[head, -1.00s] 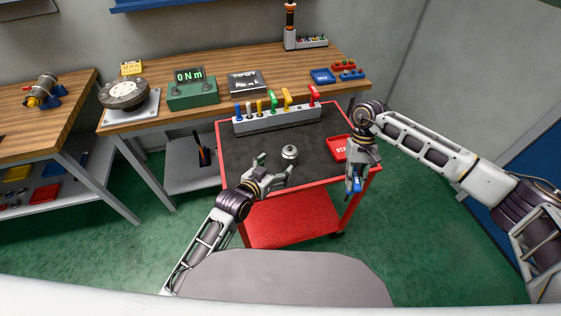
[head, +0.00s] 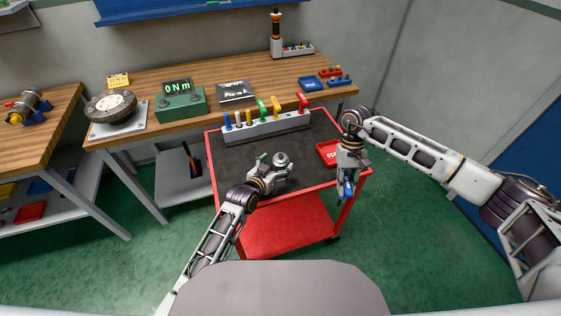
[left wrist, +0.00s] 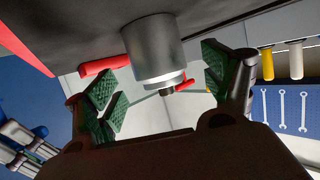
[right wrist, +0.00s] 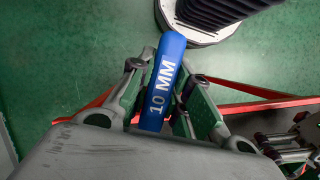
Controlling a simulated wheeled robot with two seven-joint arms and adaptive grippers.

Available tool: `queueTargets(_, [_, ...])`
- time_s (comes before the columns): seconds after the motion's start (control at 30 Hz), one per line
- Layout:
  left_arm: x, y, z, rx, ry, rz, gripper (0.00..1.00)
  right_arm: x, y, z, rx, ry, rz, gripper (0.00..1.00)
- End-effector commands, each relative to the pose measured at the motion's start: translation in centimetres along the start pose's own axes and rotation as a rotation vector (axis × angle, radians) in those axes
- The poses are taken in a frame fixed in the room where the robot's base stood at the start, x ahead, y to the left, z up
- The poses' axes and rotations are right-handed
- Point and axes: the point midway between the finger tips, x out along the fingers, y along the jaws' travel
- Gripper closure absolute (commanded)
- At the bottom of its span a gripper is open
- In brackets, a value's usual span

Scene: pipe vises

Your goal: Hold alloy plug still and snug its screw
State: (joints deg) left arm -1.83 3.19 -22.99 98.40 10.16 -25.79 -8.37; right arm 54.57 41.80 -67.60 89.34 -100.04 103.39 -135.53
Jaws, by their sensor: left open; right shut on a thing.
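The alloy plug (head: 281,159) is a small silver cylinder with a narrower stub, standing on the cart's dark top. In the left wrist view the plug (left wrist: 153,50) lies between the open, green-padded fingers with gaps on both sides. My left gripper (head: 281,174) is open around or just in front of the plug; contact does not show. My right gripper (head: 346,181) is shut on a blue-handled tool, low by the cart's right front corner. In the right wrist view the blue handle (right wrist: 163,85) reads "10 MM". The tool's working tip is hard to make out.
The red cart (head: 222,187) carries a grey rack (head: 266,129) of coloured-handled tools and a red tray (head: 328,153). The wooden bench (head: 215,112) behind holds a green "0 Nm" display (head: 180,102), a round dark fixture (head: 111,107) and a blue tray (head: 310,83). Dark cart top left of the plug is clear.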

Motion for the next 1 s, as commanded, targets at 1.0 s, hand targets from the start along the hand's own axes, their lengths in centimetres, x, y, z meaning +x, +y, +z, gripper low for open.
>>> queueTargets(1.0, [4.0,0.0,-0.1,0.001,0.000,0.000,0.26,0.1,0.0,-0.1,0.000,0.000,0.000,1.00])
